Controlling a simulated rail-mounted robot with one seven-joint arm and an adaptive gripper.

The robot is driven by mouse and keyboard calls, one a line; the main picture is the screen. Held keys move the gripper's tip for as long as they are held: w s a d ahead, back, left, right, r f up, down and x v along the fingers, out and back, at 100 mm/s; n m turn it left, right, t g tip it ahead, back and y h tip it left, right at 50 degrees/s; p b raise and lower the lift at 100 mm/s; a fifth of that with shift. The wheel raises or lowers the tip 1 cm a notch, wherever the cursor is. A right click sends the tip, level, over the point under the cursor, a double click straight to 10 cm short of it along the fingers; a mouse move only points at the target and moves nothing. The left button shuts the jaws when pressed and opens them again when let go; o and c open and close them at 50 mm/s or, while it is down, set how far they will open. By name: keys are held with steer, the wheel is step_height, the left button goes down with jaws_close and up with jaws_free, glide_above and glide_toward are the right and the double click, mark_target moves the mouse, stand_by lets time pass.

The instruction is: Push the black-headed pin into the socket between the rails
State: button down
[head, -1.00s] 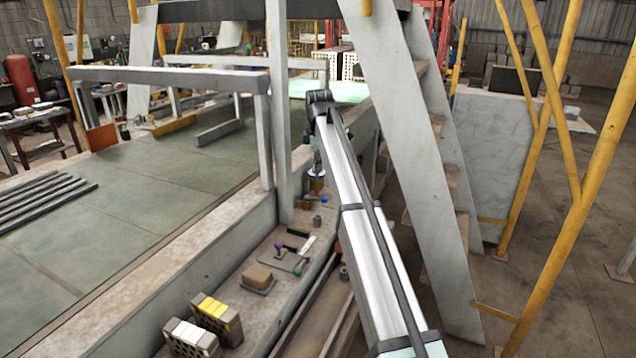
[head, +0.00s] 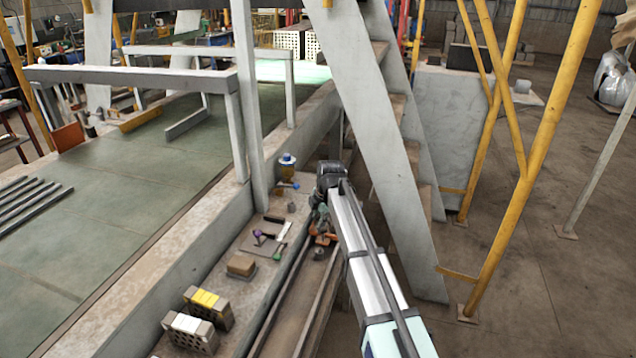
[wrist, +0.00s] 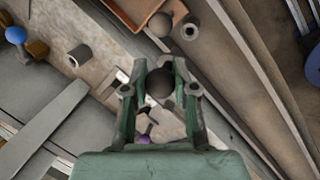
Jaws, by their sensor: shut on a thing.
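The black-headed pin (wrist: 160,83) shows in the wrist view as a dark round head between the fingers of my gripper (wrist: 160,92). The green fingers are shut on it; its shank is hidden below. In the head view my gripper (head: 322,218) hangs low beside the right edge of the ledge, over the rails. A short grey hollow cylinder (wrist: 190,30) stands ahead of the fingers, beside another dark ball (wrist: 160,24). I cannot tell whether this cylinder is the socket. The long rails (wrist: 262,75) run diagonally at the right of the wrist view.
The ledge holds a blue-headed pin (wrist: 16,35), another hollow cylinder (wrist: 80,55), a purple-headed piece (head: 258,236), a brown block (head: 241,265) and hollow bricks (head: 208,309). A blue-and-white canister (head: 287,166) stands farther back. A slanted grey stair frame (head: 385,130) rises close to my arm.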

steer(key=shift+s+d+f+n, duration=0.2)
steer(key=shift+s+f+n, duration=0.1)
steer(key=shift+s+n, duration=0.25)
steer(key=shift+r+n, duration=0.15)
steer(key=shift+n, duration=0.1)
steer(key=shift+w+a+f+n+y, duration=0.1)
steer(key=shift+w+f+n+y, duration=0.1)
steer(key=shift+w+n+y, duration=0.15)
steer(key=shift+s+f+b, duration=0.1)
steer(key=shift+f+b, duration=1.05)
steer(key=shift+f, duration=1.4)
steer(key=shift+f+b, duration=1.2)
steer(key=shift+f, duration=1)
steer(key=c, duration=0.8)
jaws_free()
